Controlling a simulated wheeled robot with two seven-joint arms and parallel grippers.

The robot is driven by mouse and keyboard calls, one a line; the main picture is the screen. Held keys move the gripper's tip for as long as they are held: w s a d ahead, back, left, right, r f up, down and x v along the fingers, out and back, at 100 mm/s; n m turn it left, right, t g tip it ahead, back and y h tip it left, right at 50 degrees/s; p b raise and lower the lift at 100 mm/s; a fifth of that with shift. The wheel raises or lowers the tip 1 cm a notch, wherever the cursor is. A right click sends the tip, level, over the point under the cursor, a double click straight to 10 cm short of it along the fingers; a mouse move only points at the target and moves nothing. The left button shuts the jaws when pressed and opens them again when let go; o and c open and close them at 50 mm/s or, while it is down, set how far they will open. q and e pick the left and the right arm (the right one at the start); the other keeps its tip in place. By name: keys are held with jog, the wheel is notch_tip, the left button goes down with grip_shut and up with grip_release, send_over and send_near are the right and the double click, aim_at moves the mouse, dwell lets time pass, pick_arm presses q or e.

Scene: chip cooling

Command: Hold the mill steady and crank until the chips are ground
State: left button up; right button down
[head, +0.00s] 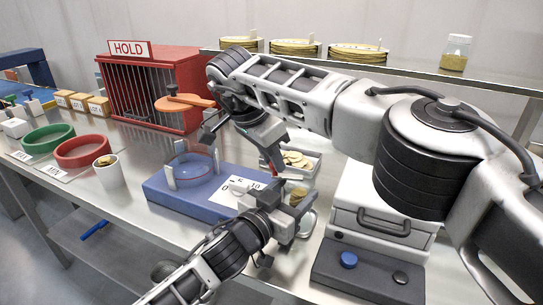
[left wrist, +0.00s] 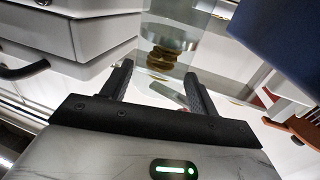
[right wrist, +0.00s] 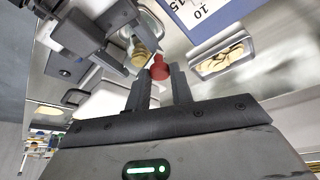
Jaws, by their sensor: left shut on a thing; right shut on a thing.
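The mill (head: 297,196) is a small clear-walled body with brown chips inside, right of the blue base. It also shows in the left wrist view (left wrist: 172,38) and the right wrist view (right wrist: 141,54). My left gripper (head: 287,225) is shut around the mill from the front; its fingers (left wrist: 156,85) lie on either side of it. My right gripper (right wrist: 160,80) is above the mill, shut on the red crank knob (right wrist: 159,67). How finely the chips are ground cannot be told.
A metal tray of pale chips (head: 306,170) stands just behind the mill. The blue base (head: 180,202) with a number scale is left of it. A white drawer unit (head: 385,222) stands close right. A white cup (head: 109,174), rings and red HOLD cage (head: 190,72) are further left.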

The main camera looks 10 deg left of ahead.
jog(key=c, duration=1.5)
grip_release()
